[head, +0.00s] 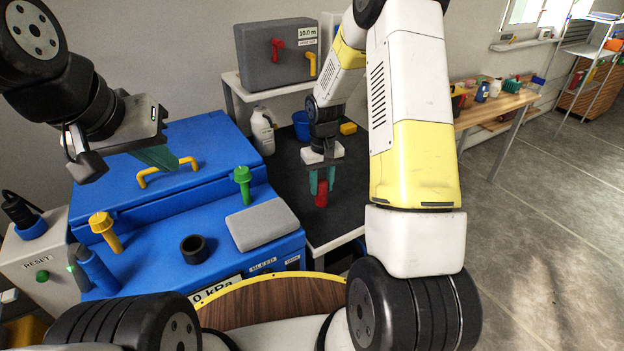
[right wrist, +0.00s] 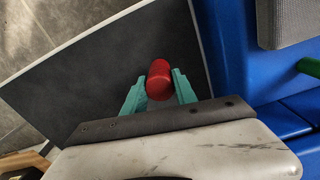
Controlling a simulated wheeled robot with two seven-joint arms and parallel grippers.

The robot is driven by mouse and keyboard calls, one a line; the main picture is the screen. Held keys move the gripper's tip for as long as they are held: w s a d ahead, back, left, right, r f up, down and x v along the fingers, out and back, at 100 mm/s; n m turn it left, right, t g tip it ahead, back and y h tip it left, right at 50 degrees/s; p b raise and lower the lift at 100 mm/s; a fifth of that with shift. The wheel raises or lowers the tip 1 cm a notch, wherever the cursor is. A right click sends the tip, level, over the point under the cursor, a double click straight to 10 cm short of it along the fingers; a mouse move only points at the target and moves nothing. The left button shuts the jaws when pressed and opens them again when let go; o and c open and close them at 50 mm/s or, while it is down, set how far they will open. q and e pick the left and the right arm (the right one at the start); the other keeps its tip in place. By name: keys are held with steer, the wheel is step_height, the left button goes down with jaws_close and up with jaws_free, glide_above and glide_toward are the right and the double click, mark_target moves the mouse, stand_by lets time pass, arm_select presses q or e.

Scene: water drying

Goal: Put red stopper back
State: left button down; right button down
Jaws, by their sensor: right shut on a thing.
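The red stopper (head: 321,197) is between the fingertips of my right gripper (head: 321,182), which is shut on it. They are over the dark table top, right of the blue machine; contact with the table cannot be told. The right wrist view shows the stopper (right wrist: 158,78) between the two teal fingers (right wrist: 160,88). A black open ring (head: 194,249) stands on the blue machine's front ledge. My left gripper (head: 153,157) is above the blue lid at the left; its finger gap cannot be made out.
The blue machine (head: 150,225) carries a yellow plug (head: 107,232), a green plug (head: 243,184) and a grey pad (head: 262,226).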

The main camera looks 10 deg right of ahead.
steer(key=shift+f, duration=2)
steer(key=shift+f, duration=0.1)
steer(key=c, duration=1)
jaws_free()
step_height(320, 180, up, 12)
steer(key=shift+r, duration=0.1)
step_height(320, 180, up, 7)
steer(key=t, duration=0.1)
glide_above(321, 194)
steer(key=s, duration=0.1)
steer(key=s+r+t+y, duration=0.1)
steer(key=s+r+t, duration=0.1)
steer(key=s+r, duration=0.5)
steer(key=s+a+r+m+t+y, duration=0.1)
steer(key=s+r+t, duration=0.2)
steer(key=s+r, duration=0.4)
steer(key=s, duration=0.7)
steer(key=shift+s+a+r+m, duration=0.3)
